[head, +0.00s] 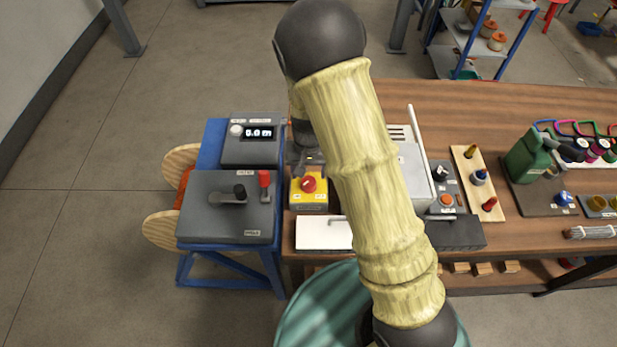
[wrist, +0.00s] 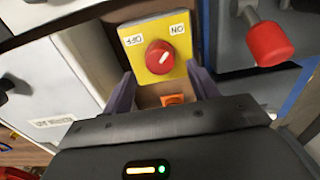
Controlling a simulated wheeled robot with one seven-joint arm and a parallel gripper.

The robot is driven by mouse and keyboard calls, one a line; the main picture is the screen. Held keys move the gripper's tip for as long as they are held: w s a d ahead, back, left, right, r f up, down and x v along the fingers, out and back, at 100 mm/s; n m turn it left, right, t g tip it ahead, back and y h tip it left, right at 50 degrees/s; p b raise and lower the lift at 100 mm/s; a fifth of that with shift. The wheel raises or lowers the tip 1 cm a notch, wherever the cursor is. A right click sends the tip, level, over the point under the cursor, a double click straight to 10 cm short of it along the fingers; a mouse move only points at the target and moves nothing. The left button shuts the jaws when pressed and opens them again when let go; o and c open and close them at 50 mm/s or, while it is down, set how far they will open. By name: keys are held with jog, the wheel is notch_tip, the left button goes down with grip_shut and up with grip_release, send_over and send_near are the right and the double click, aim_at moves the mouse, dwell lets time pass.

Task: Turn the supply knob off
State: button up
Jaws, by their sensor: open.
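The supply knob is a red round knob (wrist: 159,57) on a yellow panel (wrist: 134,27). In the wrist view its white mark points up and right, towards the ON label (wrist: 177,29); the OFF label (wrist: 133,40) is at upper left. In the head view the red knob (head: 308,184) sits on the yellow box (head: 309,202) at the table's left end. My gripper (wrist: 160,73) is open, its two fingers apart on either side of the yellow panel's lower edge, with nothing between them touching the knob that I can see. In the head view my arm largely hides my gripper (head: 310,160).
A grey cabinet (head: 215,222) with a black handle and a red lever (head: 265,183) stands left of the yellow box. The red lever's end (wrist: 269,44) is at upper right in the wrist view. A white panel (head: 322,234) lies in front. A grey box with buttons (head: 446,200) is right.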

aim_at(309, 181)
notch_tip(309, 181, down, 4)
jog(key=shift+f, duration=0.1)
jog(key=c, duration=1)
